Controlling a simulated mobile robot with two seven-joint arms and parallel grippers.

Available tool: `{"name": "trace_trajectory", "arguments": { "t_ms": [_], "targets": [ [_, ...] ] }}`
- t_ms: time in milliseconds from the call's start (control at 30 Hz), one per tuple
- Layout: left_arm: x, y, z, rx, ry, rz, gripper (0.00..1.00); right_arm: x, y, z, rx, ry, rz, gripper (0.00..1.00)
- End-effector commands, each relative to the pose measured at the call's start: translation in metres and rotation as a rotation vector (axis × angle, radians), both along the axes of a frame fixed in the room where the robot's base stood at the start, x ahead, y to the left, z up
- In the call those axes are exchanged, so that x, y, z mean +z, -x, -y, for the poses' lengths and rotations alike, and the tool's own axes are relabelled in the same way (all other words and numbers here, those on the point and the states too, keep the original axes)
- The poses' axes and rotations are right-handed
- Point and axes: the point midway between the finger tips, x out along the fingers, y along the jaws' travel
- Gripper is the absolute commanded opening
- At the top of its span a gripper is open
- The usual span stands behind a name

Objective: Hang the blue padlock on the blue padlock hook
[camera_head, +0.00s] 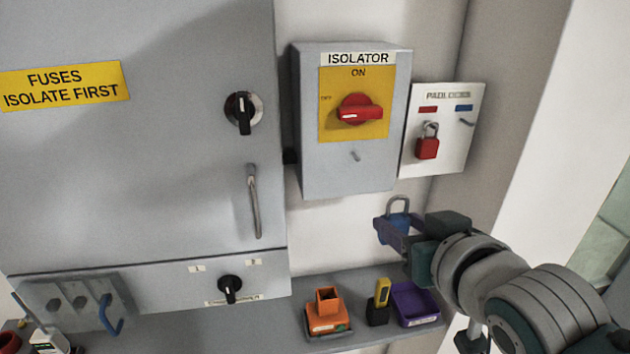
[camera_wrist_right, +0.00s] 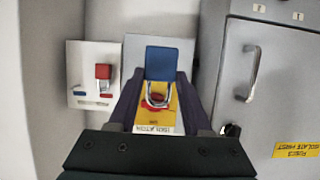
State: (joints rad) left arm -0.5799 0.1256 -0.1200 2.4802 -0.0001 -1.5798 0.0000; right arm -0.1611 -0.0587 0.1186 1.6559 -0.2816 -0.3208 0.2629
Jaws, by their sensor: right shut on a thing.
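The blue padlock (camera_head: 398,206) is in my right gripper (camera_head: 392,228), shackle up, in front of the wall below the isolator box. In the right wrist view, which is upside down, the padlock's blue body (camera_wrist_right: 160,62) sits between the two fingers of the gripper (camera_wrist_right: 159,82). The blue padlock hook (camera_head: 466,122) is a bare peg under a blue label on the white padlock board (camera_head: 447,155). The padlock is apart from the hook, lower and to its left. My left gripper is not in view.
A red padlock (camera_head: 427,147) hangs on the board's other hook. The grey isolator box (camera_head: 305,130) with its red switch (camera_head: 360,112) stands left of the board. Below, a shelf (camera_head: 275,325) holds an orange item (camera_head: 327,315), a yellow-black tool (camera_head: 380,300) and a purple bin (camera_head: 415,305).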

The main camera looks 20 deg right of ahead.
Motion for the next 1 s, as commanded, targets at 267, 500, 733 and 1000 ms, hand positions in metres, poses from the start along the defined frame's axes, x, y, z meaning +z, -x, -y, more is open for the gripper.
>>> {"name": "trace_trajectory", "arguments": {
  "t_ms": [267, 500, 733, 1000],
  "targets": [
    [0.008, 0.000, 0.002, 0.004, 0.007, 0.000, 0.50, 0.001, 0.015, -0.003, 0.000, -0.001, -0.001, 0.00],
    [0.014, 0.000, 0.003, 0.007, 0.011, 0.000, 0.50, 0.001, 0.028, -0.006, 0.000, 0.000, 0.000, 0.00],
    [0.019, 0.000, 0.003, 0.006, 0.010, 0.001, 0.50, 0.001, 0.040, -0.009, 0.000, 0.000, -0.001, 0.00],
    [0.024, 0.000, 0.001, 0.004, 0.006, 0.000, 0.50, 0.001, 0.055, -0.011, 0.000, 0.000, 0.000, 0.00]
  ]
}}
